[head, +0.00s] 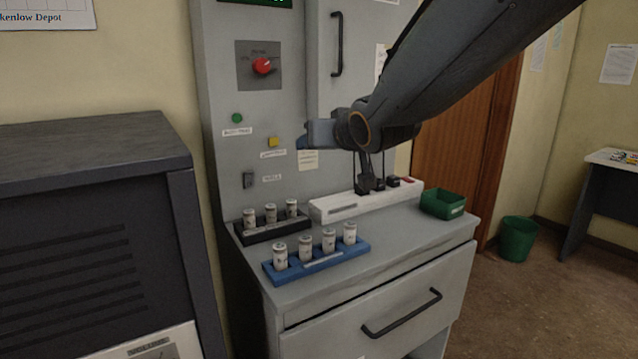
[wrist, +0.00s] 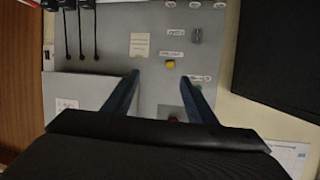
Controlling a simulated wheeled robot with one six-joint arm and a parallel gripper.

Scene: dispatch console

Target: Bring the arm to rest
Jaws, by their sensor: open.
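My arm (head: 460,65) reaches in from the upper right in the head view. My gripper (head: 305,137) is at its end, in front of the grey console panel (head: 215,60), with its fingers pointing left. In the wrist view my gripper (wrist: 161,78) shows two blue fingers spread apart with nothing between them. The panel lies beyond them, seen upside down. The yellow button (head: 273,142) is just left of the fingertips in the head view; it also shows in the wrist view (wrist: 170,64).
Below are a dark rack (head: 250,238) and a blue rack (head: 350,254) holding small canisters, a white power strip (head: 335,206) with plugs, and a green tray (head: 442,203). The panel has a red knob (head: 262,66), a green button (head: 237,118) and a switch (head: 248,180). A dark cabinet (head: 95,145) stands left.

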